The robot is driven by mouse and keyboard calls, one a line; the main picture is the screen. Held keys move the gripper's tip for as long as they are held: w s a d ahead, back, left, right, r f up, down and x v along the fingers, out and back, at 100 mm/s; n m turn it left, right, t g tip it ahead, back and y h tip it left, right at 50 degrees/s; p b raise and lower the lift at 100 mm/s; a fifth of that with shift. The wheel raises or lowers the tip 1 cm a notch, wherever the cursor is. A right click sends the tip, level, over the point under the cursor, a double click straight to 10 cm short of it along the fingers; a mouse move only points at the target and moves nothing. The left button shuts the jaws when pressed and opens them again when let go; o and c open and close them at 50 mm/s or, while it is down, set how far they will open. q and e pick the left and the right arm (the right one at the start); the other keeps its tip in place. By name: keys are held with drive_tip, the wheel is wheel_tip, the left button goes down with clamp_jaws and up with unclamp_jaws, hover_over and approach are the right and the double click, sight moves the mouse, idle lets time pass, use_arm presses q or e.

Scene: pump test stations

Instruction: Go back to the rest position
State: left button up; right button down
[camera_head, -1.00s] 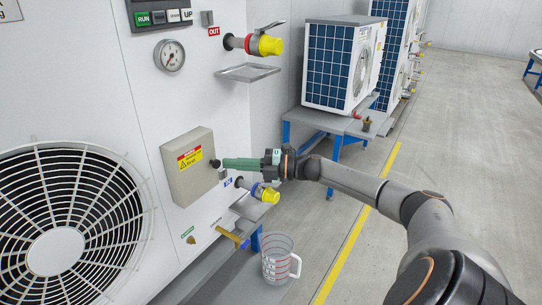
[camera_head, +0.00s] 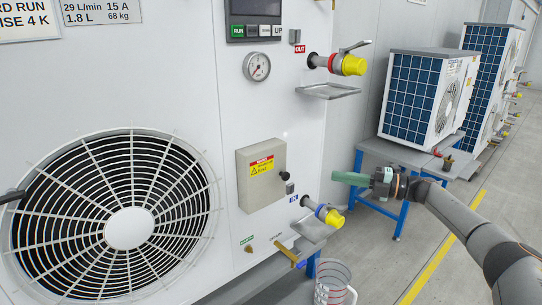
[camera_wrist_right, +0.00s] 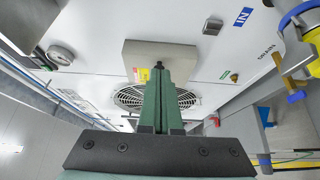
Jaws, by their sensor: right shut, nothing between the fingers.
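My right gripper (camera_head: 350,179) shows in the head view with its green fingers pointing left, apart from the machine front. Its fingers (camera_wrist_right: 160,100) are together and empty in the right wrist view. The grey box with the warning label (camera_head: 261,178) is on the white panel to the left of the fingertips, with a black knob (camera_head: 280,172) on its right side. A small dark tip of something, perhaps my left arm, shows at the left edge of the head view; my left gripper cannot be made out.
The pump station has a large fan grille (camera_head: 130,228), a gauge (camera_head: 257,66), an OUT valve with yellow cap (camera_head: 354,65), a drip tray (camera_head: 328,91) and a lower yellow-capped valve (camera_head: 334,218). A measuring jug (camera_head: 333,284) stands below. Blue-legged tables hold other units. The floor at right is open.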

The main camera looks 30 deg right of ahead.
drive_tip(key=s+a+f+m+t+h+p, duration=0.1)
drive_tip(key=s+a+f+m+h+p, duration=0.2)
drive_tip(key=a+f+m, duration=1.3)
drive_tip(key=s+a+f+m+g+h+p, duration=0.2)
drive_tip(key=s+a+f, duration=0.4)
drive_tip(key=s+a, duration=0.4)
drive_tip(key=s+a+f+m+g+h+p, duration=0.2)
drive_tip(key=s+a+f+m+g+h, duration=0.1)
drive_tip(key=s+a+f+m, duration=0.2)
drive_tip(key=s+a+f, duration=0.2)
drive_tip(key=s+a, duration=0.2)
drive_tip(key=s, duration=0.2)
drive_tip(key=shift+s+a+m+g+h, duration=0.3)
drive_tip(key=shift+a+g, duration=0.1)
